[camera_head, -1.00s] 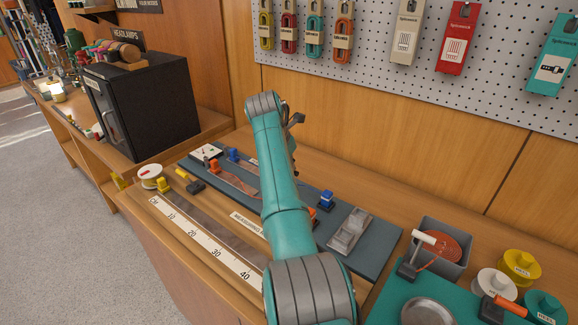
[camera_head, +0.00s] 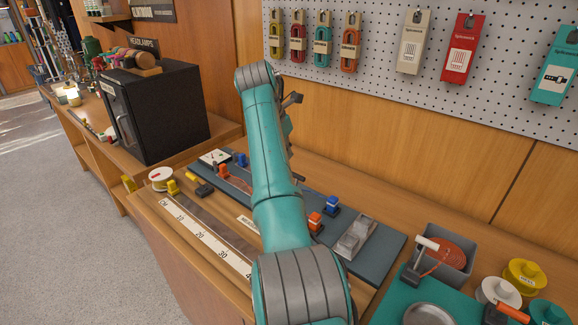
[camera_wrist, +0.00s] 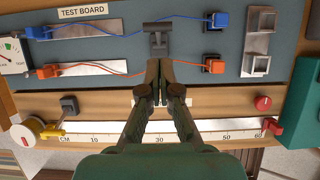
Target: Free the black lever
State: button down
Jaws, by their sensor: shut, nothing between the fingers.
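The black lever (camera_wrist: 158,28) stands on the blue-grey test board (camera_wrist: 120,42) in the wrist view. It has a dark crossbar on top and a dark block below. My gripper (camera_wrist: 159,62) is shut and empty, with its fingertips just below the lever's block in that view. I cannot tell whether they touch it. A blue wire runs from a left blue clip (camera_wrist: 38,32) to a right one (camera_wrist: 217,20), passing by the crossbar. An orange wire joins two orange clips (camera_wrist: 45,71), (camera_wrist: 214,65). In the head view my arm hides the gripper and most of the lever.
A measuring rule (camera_wrist: 110,139) with a dark block (camera_wrist: 69,105) and a yellow clamp lies in front of the board. Metal brackets (camera_wrist: 257,52) sit at the board's right. A black cabinet (camera_head: 155,110) stands left; a grey bin (camera_head: 450,265) and spools stand right.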

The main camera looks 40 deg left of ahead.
jog(key=shift+w+v, duration=0.15)
jog(key=shift+v, duration=0.65)
jog(key=shift+w+v, duration=0.15)
jog(key=shift+v, duration=0.65)
jog(key=shift+r, duration=0.1)
